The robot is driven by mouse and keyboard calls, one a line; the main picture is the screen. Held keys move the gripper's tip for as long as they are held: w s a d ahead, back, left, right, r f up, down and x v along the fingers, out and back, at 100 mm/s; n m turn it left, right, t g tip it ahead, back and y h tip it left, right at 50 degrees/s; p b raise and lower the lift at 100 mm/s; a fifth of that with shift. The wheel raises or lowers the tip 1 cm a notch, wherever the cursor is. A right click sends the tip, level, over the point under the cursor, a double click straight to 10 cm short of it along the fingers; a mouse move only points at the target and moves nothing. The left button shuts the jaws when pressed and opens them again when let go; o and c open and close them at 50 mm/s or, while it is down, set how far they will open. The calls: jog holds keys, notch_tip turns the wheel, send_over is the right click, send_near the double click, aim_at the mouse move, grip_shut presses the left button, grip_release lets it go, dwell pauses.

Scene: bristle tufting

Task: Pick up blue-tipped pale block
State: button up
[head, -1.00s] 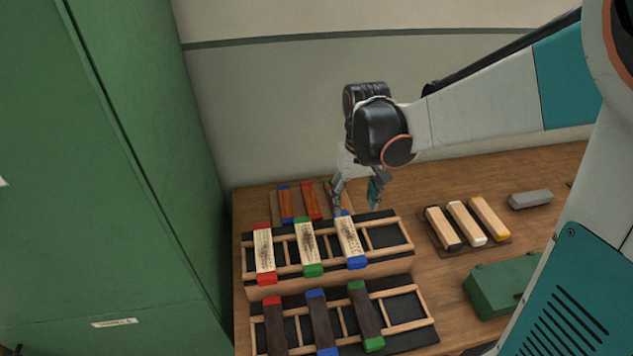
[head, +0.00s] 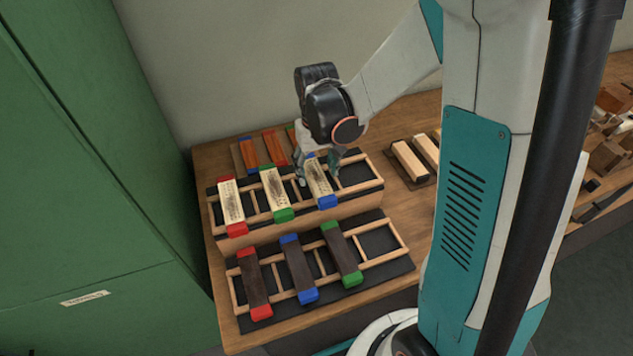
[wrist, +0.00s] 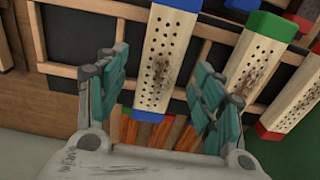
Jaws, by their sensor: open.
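The blue-tipped pale block (head: 320,182) lies at the right of the upper rack (head: 357,193), its near blue end overhanging the front rail. In the wrist view the block (wrist: 167,55) shows its rows of holes, a brown smudge and blue at both ends. My gripper (head: 318,167) is open above the block's far part, one finger on each side. In the wrist view my gripper (wrist: 162,75) has its teal fingers apart, with the block in the gap between them. I cannot tell whether a finger touches it.
Green-tipped (head: 275,190) and red-tipped (head: 230,203) pale blocks lie to its left on the same rack. A lower rack (head: 380,243) in front holds dark tipped blocks. Orange blocks (head: 274,148) lie behind.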

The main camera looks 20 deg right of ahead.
aim_at(316, 176)
notch_tip(316, 176, down, 3)
jog(key=shift+r, duration=0.2)
jog(key=shift+c, duration=0.6)
jog(key=c, duration=1.1)
jog(key=shift+r, duration=0.2)
